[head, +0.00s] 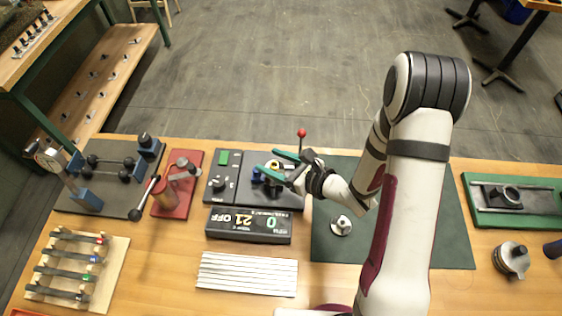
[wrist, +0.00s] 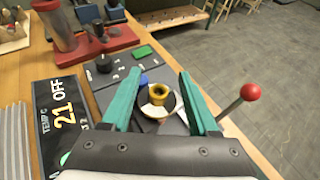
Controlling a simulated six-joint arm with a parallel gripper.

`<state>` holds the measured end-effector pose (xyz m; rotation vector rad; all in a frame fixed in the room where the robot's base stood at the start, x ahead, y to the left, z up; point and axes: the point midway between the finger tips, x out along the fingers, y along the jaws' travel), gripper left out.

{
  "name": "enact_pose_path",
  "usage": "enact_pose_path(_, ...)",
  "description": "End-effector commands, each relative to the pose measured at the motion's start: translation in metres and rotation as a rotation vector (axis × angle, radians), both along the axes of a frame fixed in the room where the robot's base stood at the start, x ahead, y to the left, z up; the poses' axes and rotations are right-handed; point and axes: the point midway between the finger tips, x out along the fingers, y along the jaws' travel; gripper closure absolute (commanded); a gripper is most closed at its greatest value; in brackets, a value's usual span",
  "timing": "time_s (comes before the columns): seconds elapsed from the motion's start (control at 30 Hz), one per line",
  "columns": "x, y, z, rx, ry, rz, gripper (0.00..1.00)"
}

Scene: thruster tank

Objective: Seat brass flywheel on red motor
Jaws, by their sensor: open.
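A small brass-coloured round piece (wrist: 158,92), which looks like the flywheel, sits in a pale round dish on a dark control box. It shows partly in the head view (head: 257,175), with blue beside it. My gripper (wrist: 160,74) is open and empty, its two teal fingers to either side of the brass piece; in the head view my gripper (head: 265,162) hangs over the box's right part. I cannot tell whether the fingers touch the piece. No clearly red motor can be made out; a reddish cylinder (head: 178,186) stands on a red plate (head: 172,210) to the left.
The control box (head: 228,190) has a green button and a black knob. A red-balled lever (head: 301,133) rises close to my gripper. A lit display (head: 248,225) stands in front of the box. A dark mat (head: 445,240) with a small metal part (head: 341,225) lies to the right.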

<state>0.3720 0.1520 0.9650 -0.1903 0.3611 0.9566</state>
Motion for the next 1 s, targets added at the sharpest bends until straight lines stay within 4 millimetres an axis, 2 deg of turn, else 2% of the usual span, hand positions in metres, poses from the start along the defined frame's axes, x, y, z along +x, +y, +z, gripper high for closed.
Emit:
enact_pose_path(0.13,-0.001,-0.003,0.001,0.000,0.000,-0.001,0.40)
enact_pose_path(0.23,-0.008,-0.015,0.007,-0.001,-0.001,-0.005,0.40)
enact_pose_path(0.5,-0.051,-0.079,0.039,0.000,-0.002,-0.010,0.40)
enact_pose_path(0.7,-0.075,-0.112,0.056,-0.001,-0.003,-0.005,0.40)
enact_pose_path(1.0,-0.083,-0.120,0.061,0.000,0.000,0.000,0.40)
